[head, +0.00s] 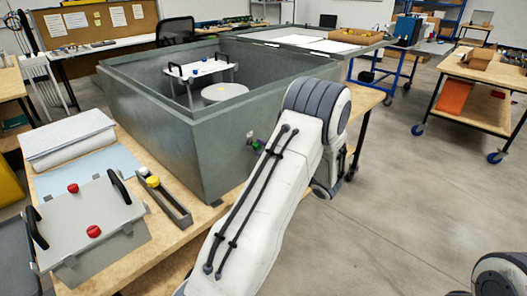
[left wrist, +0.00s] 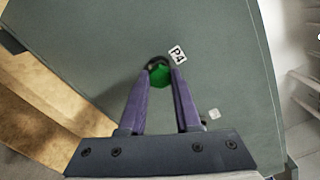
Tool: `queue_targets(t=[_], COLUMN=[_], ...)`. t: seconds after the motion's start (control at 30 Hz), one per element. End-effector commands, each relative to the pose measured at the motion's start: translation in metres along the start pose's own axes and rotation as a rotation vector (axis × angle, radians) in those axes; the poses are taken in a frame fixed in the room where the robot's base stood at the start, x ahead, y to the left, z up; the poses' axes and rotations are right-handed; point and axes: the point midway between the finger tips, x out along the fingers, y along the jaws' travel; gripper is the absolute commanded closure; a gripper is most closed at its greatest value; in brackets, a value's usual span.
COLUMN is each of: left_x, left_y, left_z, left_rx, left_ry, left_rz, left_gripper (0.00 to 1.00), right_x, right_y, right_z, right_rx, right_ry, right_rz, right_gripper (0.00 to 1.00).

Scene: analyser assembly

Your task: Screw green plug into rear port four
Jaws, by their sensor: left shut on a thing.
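The green plug (left wrist: 160,77) is between the purple fingertips of my left gripper (left wrist: 160,72), which is shut on it. In the left wrist view its far end meets a dark round port (left wrist: 156,62) in the wall of the grey-green analyser housing (left wrist: 90,45). A label reading P4 (left wrist: 177,54) is beside the port. How deep the plug sits cannot be told. In the head view a small bit of the green plug (head: 257,145) shows at the housing (head: 215,130) wall; my left arm hides most of the gripper. My right gripper is out of view.
A narrow holder (head: 172,205) with a yellow-topped piece (head: 153,181) stands beside the housing. A handled plate (head: 205,82) is inside the housing.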

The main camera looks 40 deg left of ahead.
Motion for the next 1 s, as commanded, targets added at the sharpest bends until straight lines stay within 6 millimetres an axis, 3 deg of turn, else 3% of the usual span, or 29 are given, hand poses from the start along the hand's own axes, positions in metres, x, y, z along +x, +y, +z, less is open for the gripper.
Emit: queue_targets(t=[1.0], left_x=[0.0082], left_y=[0.0003], left_z=[0.0002], left_rx=[0.0], left_ry=[-0.001], left_rz=[0.001], left_gripper=[1.0], right_x=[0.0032], right_y=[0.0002], right_z=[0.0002], right_rx=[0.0], right_ry=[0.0], right_rz=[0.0], right_gripper=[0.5])
